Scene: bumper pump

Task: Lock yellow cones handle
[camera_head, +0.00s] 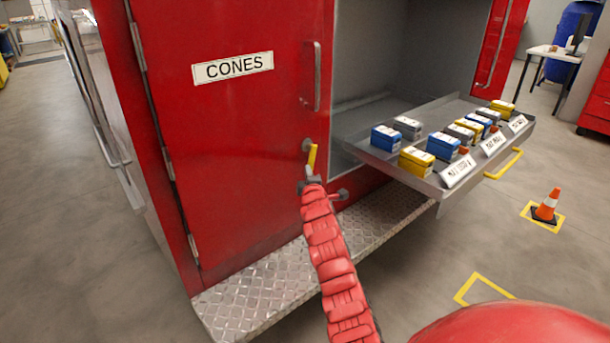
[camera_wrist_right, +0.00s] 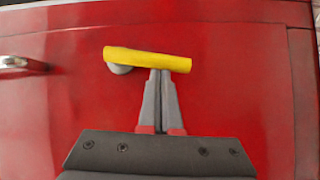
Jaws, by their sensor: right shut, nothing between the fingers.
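The yellow handle (camera_head: 312,157) sits on the red door (camera_head: 225,150) marked CONES (camera_head: 232,68), near its right edge and below the grey bar handle. In the head view it stands nearly upright, slightly tilted. In the right wrist view the yellow handle (camera_wrist_right: 148,60) lies across the picture, with its grey pivot at its left end. My right gripper (camera_head: 309,174) is shut and empty. Its fingertips (camera_wrist_right: 161,72) are at the handle's lower side in the wrist view, close to or touching it; I cannot tell which. My left gripper is not in view.
A grey bar handle (camera_head: 317,76) is higher on the door. An extended tray (camera_head: 440,194) holding several small boxes juts out at the right. A diamond-plate step (camera_head: 270,285) runs below the door. An orange cone (camera_head: 546,205) stands on the floor at the right.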

